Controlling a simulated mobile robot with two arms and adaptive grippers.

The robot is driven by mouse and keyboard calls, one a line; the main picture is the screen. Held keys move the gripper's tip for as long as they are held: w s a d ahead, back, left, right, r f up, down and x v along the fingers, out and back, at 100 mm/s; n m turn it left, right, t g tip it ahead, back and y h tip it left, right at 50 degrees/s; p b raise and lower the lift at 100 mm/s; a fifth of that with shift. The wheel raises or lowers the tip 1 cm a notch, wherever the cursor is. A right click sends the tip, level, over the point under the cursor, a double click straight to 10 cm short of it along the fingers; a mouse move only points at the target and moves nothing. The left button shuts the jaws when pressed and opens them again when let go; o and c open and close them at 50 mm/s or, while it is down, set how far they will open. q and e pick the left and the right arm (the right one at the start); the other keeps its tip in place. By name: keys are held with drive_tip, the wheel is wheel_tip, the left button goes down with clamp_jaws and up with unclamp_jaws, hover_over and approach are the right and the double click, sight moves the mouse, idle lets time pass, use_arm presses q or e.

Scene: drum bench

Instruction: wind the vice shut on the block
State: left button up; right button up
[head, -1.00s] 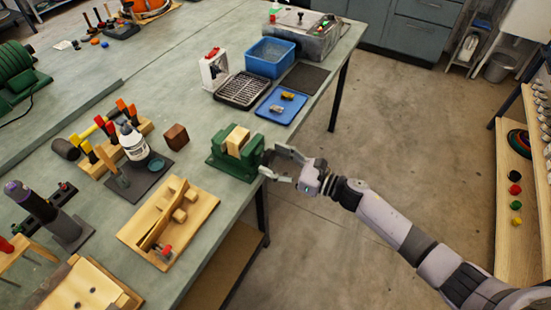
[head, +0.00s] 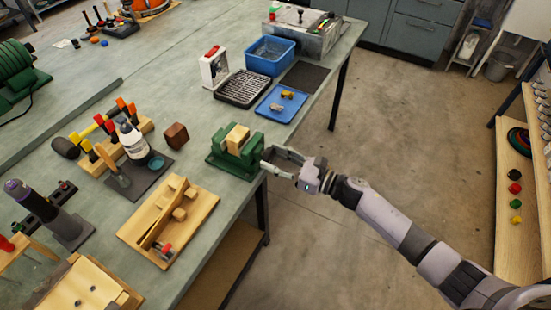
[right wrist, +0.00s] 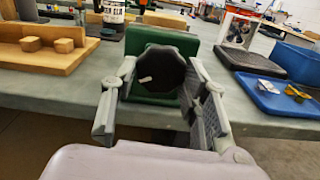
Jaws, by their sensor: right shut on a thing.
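The green vice (head: 222,160) sits at the bench's right edge. A pale wooden block (head: 237,138) stands upright between its jaws; I cannot tell whether both jaws touch it. The vice's dark knob (right wrist: 160,72) faces my right wrist camera, and a white mark on it points left. My right gripper (head: 265,160) is at the vice's outer side. In the right wrist view its fingers lie on either side of the knob, gripping it. The block is hidden there behind the vice's green front jaw (right wrist: 186,44). My left gripper is not in view.
A blue tray (head: 264,110) with small parts, a dark rack (head: 242,89) and a blue bin (head: 270,56) stand behind the vice. A wooden jig (head: 140,236) lies to its left, with a small brown block (head: 176,136) nearby. Open floor lies right of the bench.

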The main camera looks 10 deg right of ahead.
drive_tip(key=shift+m, duration=0.4)
drive_tip(key=m, duration=0.3)
drive_tip(key=shift+b, duration=0.4)
drive_tip(key=m, duration=0.9)
drive_tip(key=shift+s+r+p, duration=0.1)
drive_tip(key=shift+p, duration=0.2)
drive_tip(key=m+p, duration=0.1)
drive_tip(key=m, duration=0.3)
drive_tip(key=shift+m, duration=0.3)
drive_tip(key=m+p, duration=0.1)
drive_tip(key=m, duration=0.4)
drive_tip(key=shift+r, duration=0.1)
drive_tip(key=m+p, duration=0.1)
drive_tip(key=m, duration=0.4)
drive_tip(key=m+p, duration=0.1)
drive_tip(key=m, duration=0.3)
drive_tip(key=shift+d+m, duration=0.1)
drive_tip(key=shift+m, duration=2)
